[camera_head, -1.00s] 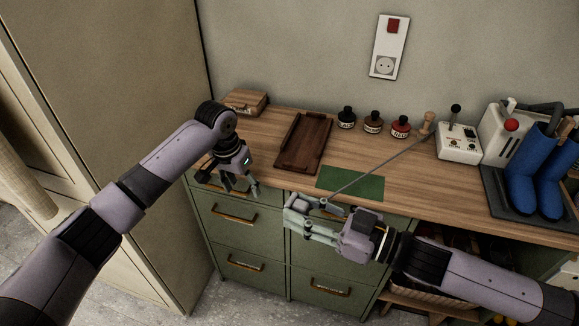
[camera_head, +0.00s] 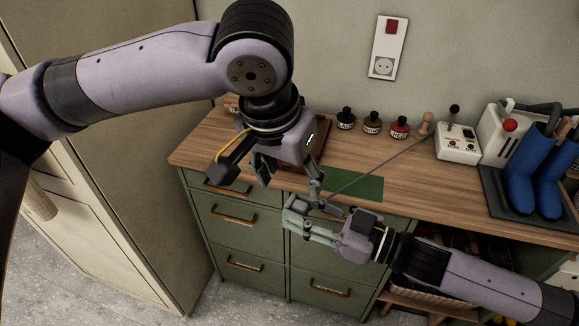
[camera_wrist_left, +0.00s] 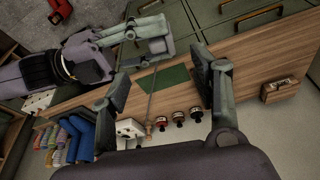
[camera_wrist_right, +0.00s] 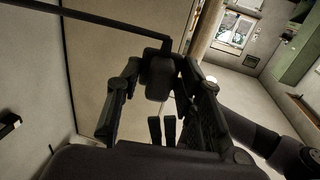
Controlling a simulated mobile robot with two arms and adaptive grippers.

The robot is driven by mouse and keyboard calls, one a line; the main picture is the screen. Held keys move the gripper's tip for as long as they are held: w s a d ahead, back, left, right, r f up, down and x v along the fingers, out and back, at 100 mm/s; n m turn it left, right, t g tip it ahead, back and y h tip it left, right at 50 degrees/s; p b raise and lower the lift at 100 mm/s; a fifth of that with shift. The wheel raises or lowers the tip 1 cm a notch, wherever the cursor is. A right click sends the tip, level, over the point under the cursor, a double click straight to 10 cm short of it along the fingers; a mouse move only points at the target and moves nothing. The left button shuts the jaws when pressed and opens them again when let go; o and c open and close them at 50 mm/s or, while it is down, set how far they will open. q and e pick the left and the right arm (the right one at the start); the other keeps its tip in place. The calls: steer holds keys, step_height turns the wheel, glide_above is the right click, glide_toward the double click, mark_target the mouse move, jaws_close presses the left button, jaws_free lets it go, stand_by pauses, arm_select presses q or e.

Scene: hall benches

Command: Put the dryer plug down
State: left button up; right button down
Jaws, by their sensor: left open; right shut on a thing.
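The black dryer plug (camera_wrist_right: 158,80) is clamped between the fingers of my right gripper (camera_wrist_right: 156,68), with two pins showing below it in the right wrist view. A grey cable (camera_head: 392,158) runs from it up to a wooden knob (camera_head: 425,124) on the bench. In the head view my right gripper (camera_head: 310,218) is in front of the bench edge, near the green mat (camera_head: 366,187); the plug is hard to make out there. My left gripper (camera_head: 270,172) is open and empty, above and left of my right gripper. Its spread fingers show in the left wrist view (camera_wrist_left: 160,85).
The dark wooden tray (camera_head: 321,142) is mostly hidden behind my left gripper. Several small bottles (camera_head: 372,122) line the back. A lever box (camera_head: 458,142), the white dryer (camera_head: 500,125) and blue boots (camera_head: 528,165) stand at right. A wall socket (camera_head: 383,66) is above. The mat is bare.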

mark_target(297, 204)
arm_select(q)
steer(key=x, duration=1)
steer(key=shift+w+f, duration=0.1)
steer(key=shift+f, duration=0.2)
arm_select(e)
steer(key=shift+s+a+r, duration=0.1)
steer(key=shift+s+a, duration=0.05)
steer(key=shift+s, duration=0.05)
arm_select(q)
steer(key=shift+d, duration=0.1)
steer(key=c, duration=1.2)
steer(key=shift+c, duration=0.2)
arm_select(e)
steer(key=c, duration=1.5)
jaws_free()
steer(key=o, duration=0.5)
steer(key=shift+w, duration=0.15)
